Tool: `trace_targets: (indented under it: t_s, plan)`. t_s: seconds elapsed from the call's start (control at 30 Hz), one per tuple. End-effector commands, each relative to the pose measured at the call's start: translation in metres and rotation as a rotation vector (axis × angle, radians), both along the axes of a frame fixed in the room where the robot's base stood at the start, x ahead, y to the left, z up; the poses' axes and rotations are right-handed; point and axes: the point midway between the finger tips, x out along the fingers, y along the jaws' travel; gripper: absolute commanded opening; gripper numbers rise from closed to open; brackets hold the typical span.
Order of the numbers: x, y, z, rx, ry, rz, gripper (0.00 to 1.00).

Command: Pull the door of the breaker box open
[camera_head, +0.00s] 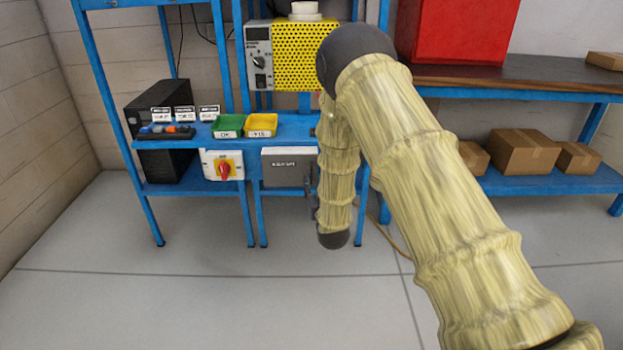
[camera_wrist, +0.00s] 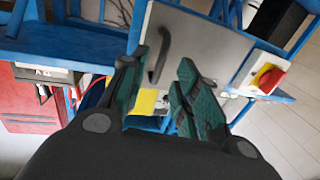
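The breaker box (camera_head: 283,168) is a grey box with a small dark label, mounted under the blue bench in the head view. My arm covers its right side there. In the wrist view its grey door (camera_wrist: 205,45) looks shut, and a dark bar handle (camera_wrist: 159,56) stands out from it. My gripper (camera_wrist: 167,76) is open in front of the door. The handle appears between the two green-padded fingers, closer to the left one; I cannot tell whether they touch. In the head view the gripper is mostly hidden behind my arm.
A red rotary switch on a yellow and white box (camera_head: 223,167) sits left of the breaker box. Green (camera_head: 228,126) and yellow (camera_head: 262,125) trays stand on the bench above. Blue frame legs are close by. Cardboard boxes (camera_head: 525,150) lie on the right shelf. The floor in front is clear.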

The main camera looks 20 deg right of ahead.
Motion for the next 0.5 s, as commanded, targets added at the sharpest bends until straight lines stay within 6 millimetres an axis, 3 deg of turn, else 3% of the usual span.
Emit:
trace_targets:
  t_s: [0.2,0.5]
  plan:
    - [0.032,-0.003,0.000,0.000,-0.001,0.000,0.31]
    - [0.049,-0.004,-0.001,0.000,0.001,0.000,0.31]
